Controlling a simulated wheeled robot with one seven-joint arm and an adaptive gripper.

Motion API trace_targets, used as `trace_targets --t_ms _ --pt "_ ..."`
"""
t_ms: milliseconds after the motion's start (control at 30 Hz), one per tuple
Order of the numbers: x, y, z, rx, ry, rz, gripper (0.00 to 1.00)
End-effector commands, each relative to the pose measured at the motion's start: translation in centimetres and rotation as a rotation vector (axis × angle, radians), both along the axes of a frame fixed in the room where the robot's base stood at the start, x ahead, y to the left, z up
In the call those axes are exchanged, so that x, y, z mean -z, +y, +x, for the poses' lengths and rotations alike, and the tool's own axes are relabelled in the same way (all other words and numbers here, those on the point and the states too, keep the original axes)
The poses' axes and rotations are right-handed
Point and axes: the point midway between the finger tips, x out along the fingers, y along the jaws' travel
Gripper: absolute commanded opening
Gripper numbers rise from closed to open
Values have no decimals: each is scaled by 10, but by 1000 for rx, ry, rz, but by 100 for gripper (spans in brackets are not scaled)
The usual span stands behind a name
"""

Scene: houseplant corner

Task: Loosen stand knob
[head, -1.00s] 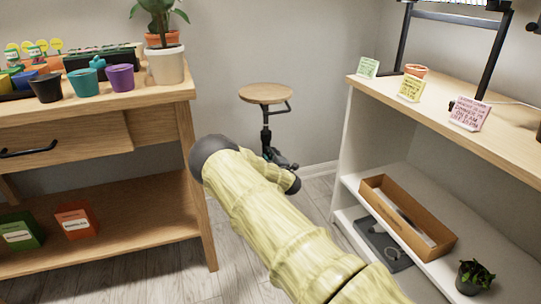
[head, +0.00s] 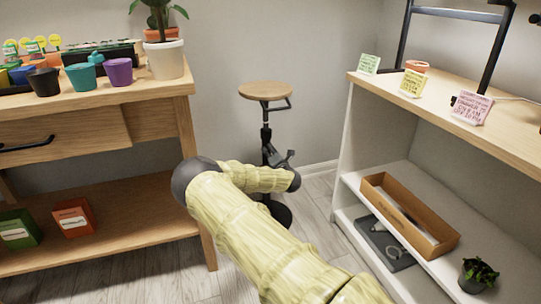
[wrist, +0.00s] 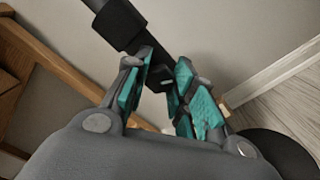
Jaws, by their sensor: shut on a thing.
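The stand has a round wooden top (head: 266,90) on a black post (head: 266,118) and stands upright on the floor between the two shelving units. Its post also shows as a dark tilted tube with a thicker collar in the wrist view (wrist: 118,22). My gripper (head: 284,156) is at the post, below the top. In the wrist view, its teal-padded fingers (wrist: 163,68) are closed around a small dark knob (wrist: 159,82) at the side of the post. The fingers hide most of the knob. In the head view, my arm hides part of the lower post.
A wooden bench (head: 150,98) with pots stands at the left. A white shelving unit with a wooden top (head: 450,98) stands at the right, holding a brown box (head: 410,215). The wall is close behind the stand. A dark round base (head: 276,212) rests on the floor.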

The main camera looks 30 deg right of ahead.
Motion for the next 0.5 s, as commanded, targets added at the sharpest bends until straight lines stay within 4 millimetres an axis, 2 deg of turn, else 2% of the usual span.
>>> trace_targets --t_ms 500 --pt "3 2 0 -1 95 -386 2"
